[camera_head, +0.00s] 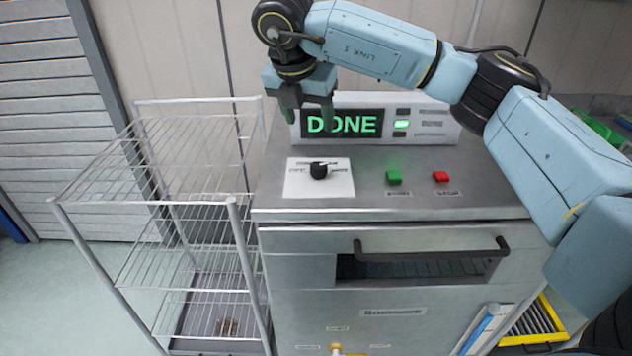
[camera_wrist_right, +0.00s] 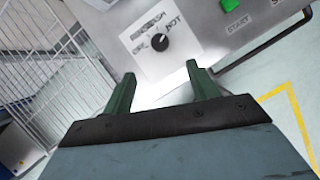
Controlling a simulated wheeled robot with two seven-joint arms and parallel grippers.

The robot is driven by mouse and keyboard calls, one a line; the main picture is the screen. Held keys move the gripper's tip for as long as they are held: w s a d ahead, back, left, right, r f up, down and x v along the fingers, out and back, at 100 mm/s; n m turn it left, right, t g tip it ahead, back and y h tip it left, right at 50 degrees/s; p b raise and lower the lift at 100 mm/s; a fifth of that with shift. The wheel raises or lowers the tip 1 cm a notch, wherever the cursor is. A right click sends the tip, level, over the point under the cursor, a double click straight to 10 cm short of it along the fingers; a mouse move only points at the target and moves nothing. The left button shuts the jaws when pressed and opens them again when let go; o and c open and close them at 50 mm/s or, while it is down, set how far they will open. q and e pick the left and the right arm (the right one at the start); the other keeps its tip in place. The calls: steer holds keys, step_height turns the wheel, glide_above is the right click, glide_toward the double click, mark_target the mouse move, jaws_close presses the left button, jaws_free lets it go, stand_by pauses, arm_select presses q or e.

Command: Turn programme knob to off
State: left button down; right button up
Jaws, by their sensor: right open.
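The black programme knob (camera_head: 319,171) sits on a white label plate (camera_head: 335,188) on top of the steel machine, at the left of its panel. It also shows in the right wrist view (camera_wrist_right: 159,42), ahead of the fingers, with printed words around it. The exact direction of its pointer is hard to tell. My right gripper (camera_head: 307,118) is open and empty, with its fingers pointing down, above and behind the knob in the head view. Its two green fingers (camera_wrist_right: 163,85) are apart and do not touch the knob. My left gripper is not in view.
The display (camera_head: 341,123) behind the knob reads DONE. A green button (camera_head: 393,177) and a red button (camera_head: 440,176) lie right of the knob. The machine has a black front handle (camera_head: 432,251). A wire rack (camera_head: 190,200) stands close at the left.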

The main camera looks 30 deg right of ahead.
mark_target(319, 165)
arm_select(q)
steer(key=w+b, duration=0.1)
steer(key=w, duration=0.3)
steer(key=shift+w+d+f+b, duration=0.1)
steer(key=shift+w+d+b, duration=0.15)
steer(key=shift+b, duration=0.15)
arm_select(e)
steer(key=x, duration=1.4)
steer(key=shift+a+f, duration=0.15)
steer(key=shift+f, duration=0.15)
steer(key=c, duration=1)
